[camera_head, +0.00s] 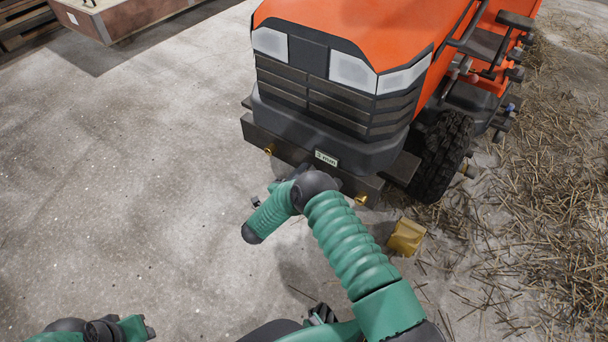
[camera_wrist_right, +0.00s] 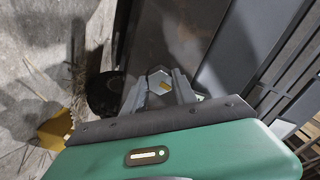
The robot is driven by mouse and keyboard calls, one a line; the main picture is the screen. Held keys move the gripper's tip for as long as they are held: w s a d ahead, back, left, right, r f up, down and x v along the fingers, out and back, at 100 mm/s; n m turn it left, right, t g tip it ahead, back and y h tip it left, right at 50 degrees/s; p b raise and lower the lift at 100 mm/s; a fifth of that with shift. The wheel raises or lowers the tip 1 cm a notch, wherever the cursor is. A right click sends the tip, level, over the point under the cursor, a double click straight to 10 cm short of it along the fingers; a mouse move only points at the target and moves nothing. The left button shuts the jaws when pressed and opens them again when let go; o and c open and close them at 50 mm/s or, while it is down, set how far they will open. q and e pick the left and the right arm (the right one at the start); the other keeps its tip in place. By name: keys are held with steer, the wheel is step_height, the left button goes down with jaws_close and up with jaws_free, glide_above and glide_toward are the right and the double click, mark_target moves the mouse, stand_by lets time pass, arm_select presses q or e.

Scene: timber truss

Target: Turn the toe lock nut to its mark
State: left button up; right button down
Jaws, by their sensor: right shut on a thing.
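In the right wrist view, the toe lock nut (camera_wrist_right: 154,77) is a grey hexagonal piece with a brass-coloured centre, low at the tractor's front. My right gripper (camera_wrist_right: 160,84) is shut on it, one finger on each side. No mark for the nut can be made out. In the head view, my right arm bends down in front of the bumper and hides the nut and most of the gripper. Part of my left gripper (camera_head: 146,328) shows at the bottom left, away from the tractor; its jaws cannot be made out.
The orange tractor (camera_head: 370,25) has a dark bumper (camera_head: 270,148) with brass fittings and a "3 mm" label (camera_head: 326,159). A yellow block (camera_head: 406,237) lies on the floor near the front tyre (camera_head: 442,157).

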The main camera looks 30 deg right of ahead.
steer(key=m+p, duration=0.4)
steer(key=m, duration=0.5)
steer(key=m+p, duration=0.5)
steer(key=m, duration=0.4)
steer(key=shift+s+f+m+p, duration=0.2)
steer(key=shift+m+p, duration=0.1)
steer(key=shift+m, duration=0.1)
stand_by(0.4)
steer(key=c, duration=1)
jaws_free()
steer(key=shift+w, duration=0.1)
steer(key=shift+c, duration=0.2)
steer(key=shift+o, duration=0.2)
steer(key=shift+r, duration=0.1)
